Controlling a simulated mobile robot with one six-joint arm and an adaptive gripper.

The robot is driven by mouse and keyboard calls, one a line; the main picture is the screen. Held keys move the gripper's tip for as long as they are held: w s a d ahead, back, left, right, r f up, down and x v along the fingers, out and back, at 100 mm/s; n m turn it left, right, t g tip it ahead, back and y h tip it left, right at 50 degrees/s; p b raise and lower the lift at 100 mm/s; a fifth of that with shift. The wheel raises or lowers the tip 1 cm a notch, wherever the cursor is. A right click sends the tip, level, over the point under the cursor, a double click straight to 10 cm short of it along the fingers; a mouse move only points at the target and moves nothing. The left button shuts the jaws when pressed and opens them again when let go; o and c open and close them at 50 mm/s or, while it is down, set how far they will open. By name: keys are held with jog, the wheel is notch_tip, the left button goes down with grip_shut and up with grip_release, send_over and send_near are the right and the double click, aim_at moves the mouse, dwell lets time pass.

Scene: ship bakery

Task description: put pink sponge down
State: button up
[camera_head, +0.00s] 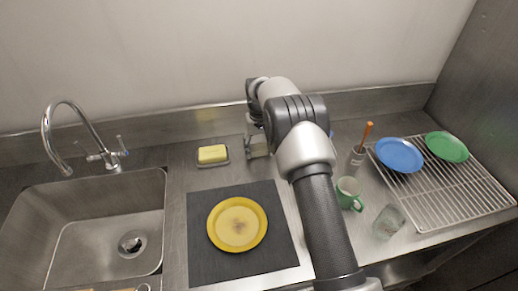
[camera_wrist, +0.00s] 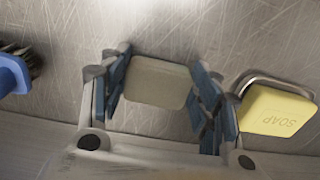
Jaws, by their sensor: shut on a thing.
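My gripper (camera_wrist: 160,86) is shut on a block-shaped sponge (camera_wrist: 157,82) that looks greyish beige rather than clearly pink here. The blue finger pads press on its left and right sides. In the head view my gripper (camera_head: 256,146) is near the back of the steel counter, right of the yellow soap. The sponge is small and partly covered by the fingers there. In the wrist view it is close over the counter; I cannot tell whether it touches the surface.
Yellow soap (camera_wrist: 276,111) on its dish (camera_head: 213,161) sits close to the right finger in the wrist view. A blue brush (camera_wrist: 12,75) is at left. A yellow plate (camera_head: 237,224) lies on a dark mat (camera_head: 208,266). A mug (camera_head: 348,190), glass (camera_head: 388,222) and rack (camera_head: 440,196) stand right.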

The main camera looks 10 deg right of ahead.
jog(key=shift+f, duration=0.1)
jog(key=o, duration=0.9)
